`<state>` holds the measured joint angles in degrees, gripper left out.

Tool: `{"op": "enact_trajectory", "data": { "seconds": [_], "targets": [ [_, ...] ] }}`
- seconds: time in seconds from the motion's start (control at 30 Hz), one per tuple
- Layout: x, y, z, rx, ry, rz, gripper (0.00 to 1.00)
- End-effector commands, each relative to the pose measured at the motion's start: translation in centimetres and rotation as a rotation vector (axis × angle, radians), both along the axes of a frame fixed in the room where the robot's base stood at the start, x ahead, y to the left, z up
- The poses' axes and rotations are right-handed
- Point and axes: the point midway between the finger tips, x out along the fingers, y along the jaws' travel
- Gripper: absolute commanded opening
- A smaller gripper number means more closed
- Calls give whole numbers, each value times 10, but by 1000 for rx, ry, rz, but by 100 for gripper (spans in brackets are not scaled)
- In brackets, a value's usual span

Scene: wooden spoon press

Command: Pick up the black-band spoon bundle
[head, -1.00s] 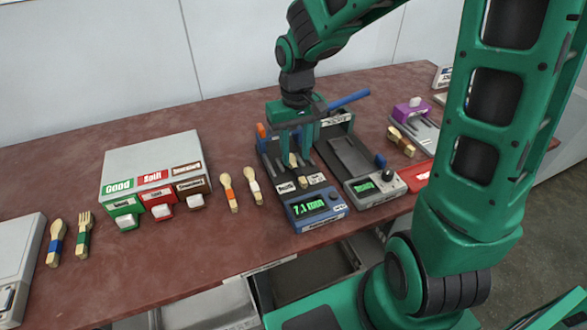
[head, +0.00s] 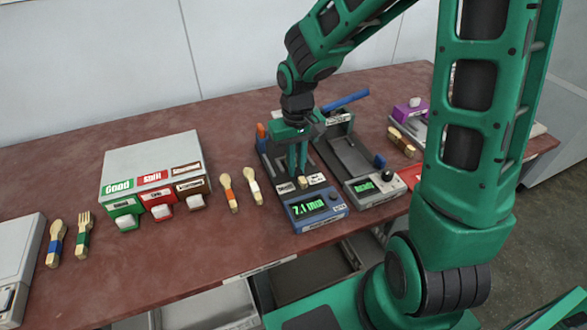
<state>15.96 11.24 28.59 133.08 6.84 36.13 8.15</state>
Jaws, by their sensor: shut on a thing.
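My gripper (head: 298,171) points down over the blue gauge (head: 313,209), its fingers close together on a wooden bundle lying there. Only the bundle's pale wooden end (head: 303,182) shows below the fingers; its band is hidden, so I cannot tell its colour. The gauge display reads about 7.1 mm in green. Another wooden bundle with a dark band (head: 401,142) lies at the right beside the purple-topped device (head: 410,110).
An orange-band spoon (head: 229,194) and a white-band one (head: 253,186) lie left of the gauge. Further left are the sorting box (head: 150,156) with several coloured, labelled fronts, a blue-band spoon (head: 55,243) and a green-band fork (head: 83,236). A grey press (head: 348,157) stands close right of the gauge.

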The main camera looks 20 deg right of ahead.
Motion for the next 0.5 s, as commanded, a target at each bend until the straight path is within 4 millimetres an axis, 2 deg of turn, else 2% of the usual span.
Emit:
{"op": "enact_trajectory", "data": {
  "seconds": [0.27,0.37,0.5],
  "targets": [
    [0,0,3,0,0,0,0],
    [1,0,9,-1,-2,-1,0],
    [1,0,27,-1,-5,0,0]
  ]
}}
